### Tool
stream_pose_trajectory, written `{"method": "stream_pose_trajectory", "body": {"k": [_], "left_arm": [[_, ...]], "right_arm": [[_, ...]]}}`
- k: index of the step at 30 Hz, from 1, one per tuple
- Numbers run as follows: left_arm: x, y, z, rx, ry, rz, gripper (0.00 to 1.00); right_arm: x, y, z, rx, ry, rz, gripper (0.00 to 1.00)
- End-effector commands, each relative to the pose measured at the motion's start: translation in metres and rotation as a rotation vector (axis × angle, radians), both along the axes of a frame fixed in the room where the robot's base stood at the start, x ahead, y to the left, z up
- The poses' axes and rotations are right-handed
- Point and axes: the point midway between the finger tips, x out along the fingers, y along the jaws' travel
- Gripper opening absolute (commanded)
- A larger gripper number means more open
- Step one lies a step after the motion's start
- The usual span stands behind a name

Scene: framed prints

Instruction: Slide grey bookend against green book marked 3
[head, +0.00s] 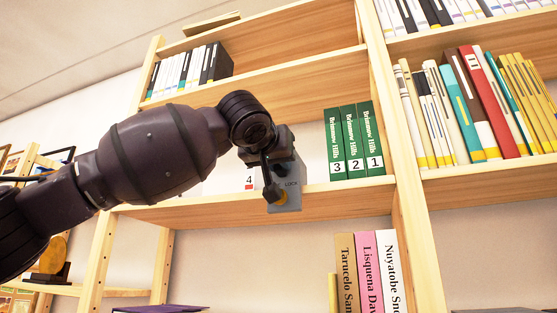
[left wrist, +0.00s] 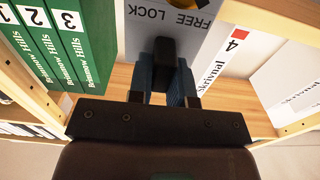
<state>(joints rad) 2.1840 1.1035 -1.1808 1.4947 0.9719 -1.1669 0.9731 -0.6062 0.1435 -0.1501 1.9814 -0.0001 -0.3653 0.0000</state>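That book also shows in the left wrist view (left wrist: 72,45). My left gripper (head: 270,182) is at the bookend's front. Its fingers (left wrist: 165,75) lie on both sides of a dark block on the bookend and look closed on it. My right gripper is not in view.
Green books marked 2 (head: 352,143) and 1 (head: 371,140) stand beside book 3, by the shelf upright (head: 388,120). A white book marked 4 (left wrist: 222,60) stands on the bookend's other side.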

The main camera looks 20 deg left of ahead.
Motion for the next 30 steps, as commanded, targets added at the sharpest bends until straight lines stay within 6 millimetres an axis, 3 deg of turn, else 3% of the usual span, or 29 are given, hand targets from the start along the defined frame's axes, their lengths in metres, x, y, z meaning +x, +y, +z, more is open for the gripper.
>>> {"method": "stream_pose_trajectory", "body": {"k": [1, 3, 11, 30], "left_arm": [[0.0, 0.0, 0.0, 0.0, 0.0, 0.0, 0.09], [0.0, 0.0, 0.0, 0.0, 0.0, 0.0, 0.0], [0.0, -0.002, 0.0, 0.001, -0.001, -0.001, 0.0], [-0.003, -0.056, 0.003, 0.002, -0.007, -0.007, 0.0]], "right_arm": [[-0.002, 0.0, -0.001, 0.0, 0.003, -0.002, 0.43], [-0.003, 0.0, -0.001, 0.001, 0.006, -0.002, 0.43], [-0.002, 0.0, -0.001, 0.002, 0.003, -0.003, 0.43], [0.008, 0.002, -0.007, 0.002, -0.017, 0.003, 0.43]]}}
